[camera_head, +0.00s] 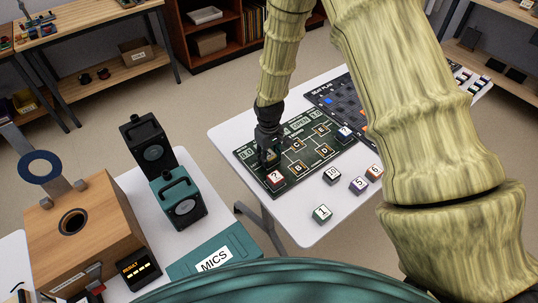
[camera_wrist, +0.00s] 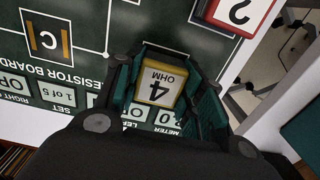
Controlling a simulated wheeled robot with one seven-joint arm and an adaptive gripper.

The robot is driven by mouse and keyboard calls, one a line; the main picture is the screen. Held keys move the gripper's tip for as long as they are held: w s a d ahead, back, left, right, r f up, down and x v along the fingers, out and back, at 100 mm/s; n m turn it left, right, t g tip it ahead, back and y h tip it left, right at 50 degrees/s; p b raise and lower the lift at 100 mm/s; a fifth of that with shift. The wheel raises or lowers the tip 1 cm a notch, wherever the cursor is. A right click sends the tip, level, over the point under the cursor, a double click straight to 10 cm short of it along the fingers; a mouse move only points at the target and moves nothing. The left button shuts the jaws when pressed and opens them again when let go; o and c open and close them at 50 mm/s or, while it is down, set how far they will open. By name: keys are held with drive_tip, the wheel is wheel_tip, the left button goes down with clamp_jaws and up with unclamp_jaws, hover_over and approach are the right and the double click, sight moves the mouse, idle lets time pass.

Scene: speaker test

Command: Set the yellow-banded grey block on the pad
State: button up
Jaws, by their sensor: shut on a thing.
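The yellow-banded grey block (camera_wrist: 162,80), marked 4 OHM, sits between the fingers of my gripper (camera_wrist: 166,88) in the wrist view. My gripper is shut on it. In the head view my gripper (camera_head: 269,155) is low over the left part of the dark green resistor board (camera_head: 318,155), and the block is mostly hidden by the fingers. The board bears several lettered square pads, among them pad B (camera_head: 298,168), pad D (camera_head: 325,152) and pad C (camera_wrist: 47,35). Whether the held block touches the board, I cannot tell.
A red-banded block (camera_head: 276,177) marked 2 is on the board close to my gripper. A blue-banded block (camera_head: 345,133) is at its right side. Loose blocks, including 10 (camera_head: 332,175) and 1 (camera_head: 322,214), lie on the white table (camera_head: 300,232) in front.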

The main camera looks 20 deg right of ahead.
sight(269, 154)
drive_tip(key=o, duration=1)
drive_tip(key=shift+f, duration=0.1)
drive_tip(key=shift+r+b, duration=1.35)
drive_tip(key=shift+r, duration=4.8)
